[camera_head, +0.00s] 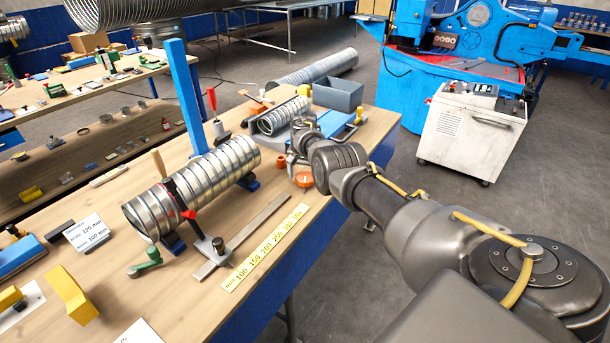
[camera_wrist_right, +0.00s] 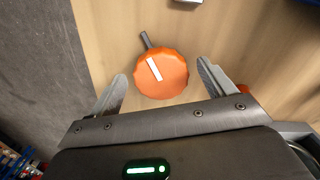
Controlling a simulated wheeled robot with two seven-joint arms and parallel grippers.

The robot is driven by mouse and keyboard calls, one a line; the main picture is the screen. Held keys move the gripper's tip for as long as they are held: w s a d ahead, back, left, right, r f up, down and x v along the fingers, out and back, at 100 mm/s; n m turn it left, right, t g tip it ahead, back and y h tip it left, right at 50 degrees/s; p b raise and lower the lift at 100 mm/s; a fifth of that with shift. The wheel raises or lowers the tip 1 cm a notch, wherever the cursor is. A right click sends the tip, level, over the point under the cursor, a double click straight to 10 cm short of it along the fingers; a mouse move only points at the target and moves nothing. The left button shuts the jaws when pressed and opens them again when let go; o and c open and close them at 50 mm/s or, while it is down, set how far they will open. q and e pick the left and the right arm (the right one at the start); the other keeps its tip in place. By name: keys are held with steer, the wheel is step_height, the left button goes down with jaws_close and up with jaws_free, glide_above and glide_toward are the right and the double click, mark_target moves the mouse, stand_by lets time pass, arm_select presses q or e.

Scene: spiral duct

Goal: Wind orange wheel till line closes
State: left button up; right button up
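The orange wheel (camera_head: 305,179) lies near the right edge of the workbench (camera_head: 205,290) in the head view. In the right wrist view the wheel (camera_wrist_right: 174,84) is a scalloped disc with a white line on its top, and a short dark grey bar (camera_wrist_right: 146,40) sticks out beyond its rim. The white line and the bar lean the same way. My right gripper (camera_wrist_right: 162,70) is open, one finger to each side of the wheel, with visible gaps. It is partly hidden in the head view (camera_head: 297,158). My left gripper is not in view.
A large spiral duct (camera_head: 195,185) rests on the bench with a dark band and red clamp part around it. A smaller duct piece (camera_head: 284,115), a grey bin (camera_head: 338,94) and a blue post (camera_head: 185,95) stand further back. A metal ruler (camera_head: 245,235) lies in front.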

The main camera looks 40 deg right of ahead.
mark_target(305, 177)
steer(key=shift+r, duration=0.3)
step_height(305, 177, up, 3)
steer(key=shift+f+p, duration=0.2)
steer(key=shift+p, duration=0.6)
step_height(305, 177, up, 8)
steer(key=shift+f, duration=0.2)
